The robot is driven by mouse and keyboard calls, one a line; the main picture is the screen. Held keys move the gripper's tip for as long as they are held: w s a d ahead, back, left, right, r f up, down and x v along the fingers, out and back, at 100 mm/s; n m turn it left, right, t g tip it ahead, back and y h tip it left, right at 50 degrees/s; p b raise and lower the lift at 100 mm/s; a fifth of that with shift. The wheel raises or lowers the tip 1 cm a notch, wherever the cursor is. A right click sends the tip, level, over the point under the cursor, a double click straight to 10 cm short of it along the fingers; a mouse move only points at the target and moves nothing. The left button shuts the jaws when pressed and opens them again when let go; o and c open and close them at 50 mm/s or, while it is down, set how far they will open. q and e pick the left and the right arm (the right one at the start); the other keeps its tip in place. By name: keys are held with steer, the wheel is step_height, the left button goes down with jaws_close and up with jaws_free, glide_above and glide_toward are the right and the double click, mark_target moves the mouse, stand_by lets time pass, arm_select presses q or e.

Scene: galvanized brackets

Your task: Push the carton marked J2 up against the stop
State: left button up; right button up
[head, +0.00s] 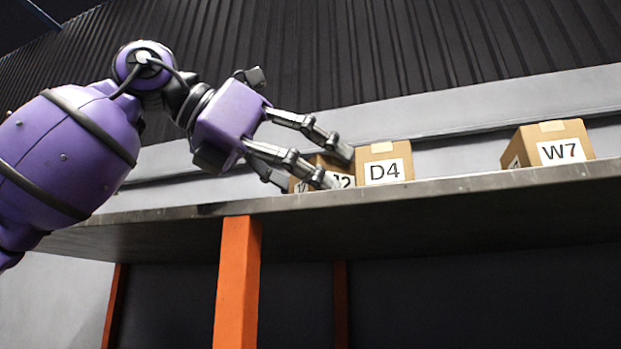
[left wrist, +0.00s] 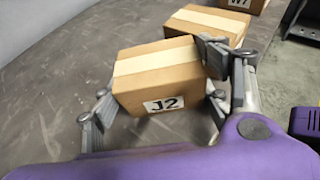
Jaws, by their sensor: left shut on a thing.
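The brown carton marked J2 (head: 346,182) stands on the shelf in the head view, partly hidden by my left gripper (head: 335,166). In the left wrist view the J2 carton (left wrist: 158,75) shows its label and a pale tape strip on top. My left gripper (left wrist: 152,92) is shut on it, with fingers at its left and right sides. A carton marked D4 (head: 384,171) stands just right of J2; I cannot tell whether they touch. I cannot make out a stop in either view. My right gripper is not in view.
A carton marked W7 (head: 556,146) stands farther right, with clear shelf between it and D4. The grey shelf (head: 450,187) has a front edge and an orange post (head: 238,285) below. A pale wall band (head: 440,118) runs behind.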

arm_select(q)
steer(key=shift+s+d, duration=0.15)
steer(key=shift+s, duration=0.25)
steer(key=shift+w, duration=0.2)
steer(key=o, duration=1.4)
steer(key=shift+w, duration=0.25)
steer(key=shift+s, duration=0.15)
steer(key=shift+a+r, duration=0.15)
steer(key=shift+a, duration=0.25)
steer(key=v, duration=1.1)
steer(key=shift+s+a, duration=0.1)
steer(key=shift+s, duration=0.2)
